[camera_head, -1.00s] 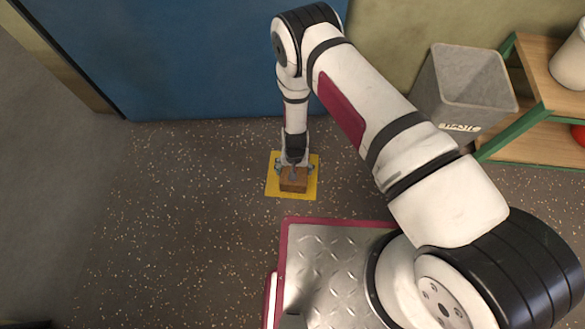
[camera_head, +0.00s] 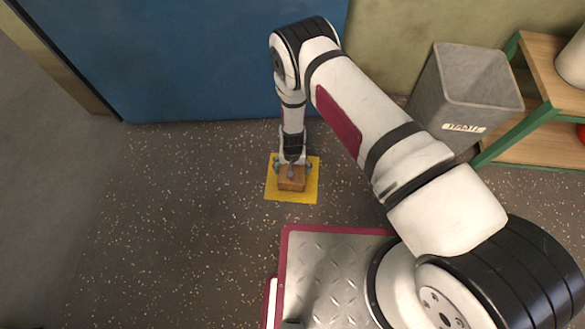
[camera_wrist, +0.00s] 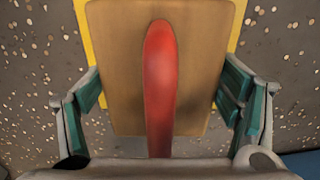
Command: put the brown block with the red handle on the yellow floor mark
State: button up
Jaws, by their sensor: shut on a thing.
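The brown block (camera_head: 291,183) is at the yellow floor mark (camera_head: 308,192), inside the mark's outline in the head view. In the wrist view the brown block (camera_wrist: 205,60) fills the middle, with its red handle (camera_wrist: 160,75) running down towards my gripper. A strip of the yellow mark (camera_wrist: 83,22) shows beside the block there. My gripper (camera_head: 292,167) points down over the block. Whether the block's underside touches the mark is hidden.
A grey bin (camera_head: 463,90) and a wood shelf with a green frame (camera_head: 520,130) stand at the right. A blue panel (camera_head: 200,60) rises behind the mark. The speckled floor (camera_head: 180,210) left of the mark is clear.

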jog(key=shift+f, duration=0.1)
jog(key=o, duration=1.7)
notch_tip(320, 180, up, 12)
jog(key=p, duration=0.5)
